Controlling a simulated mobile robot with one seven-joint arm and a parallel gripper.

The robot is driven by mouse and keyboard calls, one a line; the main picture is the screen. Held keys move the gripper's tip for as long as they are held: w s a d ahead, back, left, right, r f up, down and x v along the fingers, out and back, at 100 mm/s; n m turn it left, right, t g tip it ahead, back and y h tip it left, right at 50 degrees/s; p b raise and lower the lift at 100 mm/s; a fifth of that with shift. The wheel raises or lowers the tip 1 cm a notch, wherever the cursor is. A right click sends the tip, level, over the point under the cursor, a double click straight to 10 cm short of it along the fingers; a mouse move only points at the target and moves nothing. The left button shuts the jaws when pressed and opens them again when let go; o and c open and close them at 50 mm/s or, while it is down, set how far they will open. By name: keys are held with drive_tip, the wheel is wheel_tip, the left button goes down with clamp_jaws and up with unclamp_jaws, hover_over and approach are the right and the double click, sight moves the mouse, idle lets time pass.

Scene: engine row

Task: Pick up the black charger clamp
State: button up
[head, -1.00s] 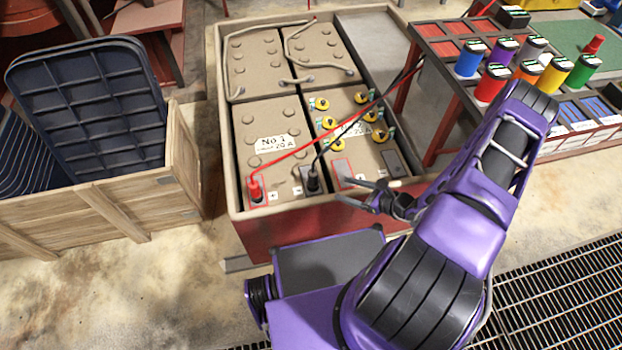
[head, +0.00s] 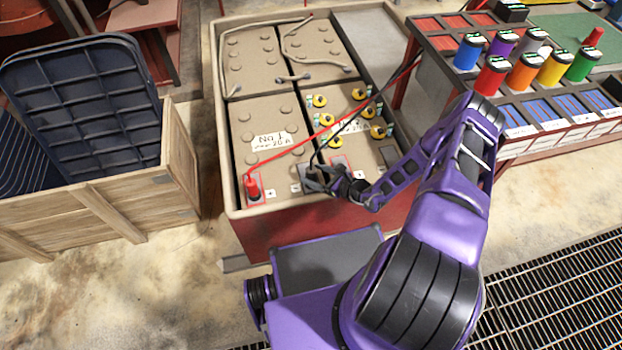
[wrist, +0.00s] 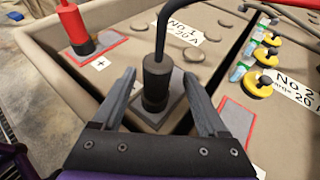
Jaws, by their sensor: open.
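The black charger clamp (wrist: 157,80) stands upright on a grey terminal pad of the battery labelled No 1 (head: 268,140), with its black cable leaving from the top. In the wrist view my gripper (wrist: 164,88) is open, with one finger to the left of the clamp and one to the right; a gap shows on each side. In the head view my gripper (head: 316,176) is over the front right corner of that battery and largely hides the clamp.
The red clamp (wrist: 73,25) stands on the plus pad to the left, and its red cable crosses the batteries. Battery No 2 (wrist: 283,130) with yellow caps is to the right. The red tray's rim (head: 235,190) surrounds the batteries. A wooden crate (head: 90,215) stands to the left.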

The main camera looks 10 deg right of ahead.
drive_tip(key=x, duration=0.4)
drive_tip(key=shift+w+a+f+b, duration=0.15)
drive_tip(key=shift+w+a+b, duration=0.05)
drive_tip(key=shift+a+b, duration=0.2)
drive_tip(key=shift+d, duration=0.1)
clamp_jaws()
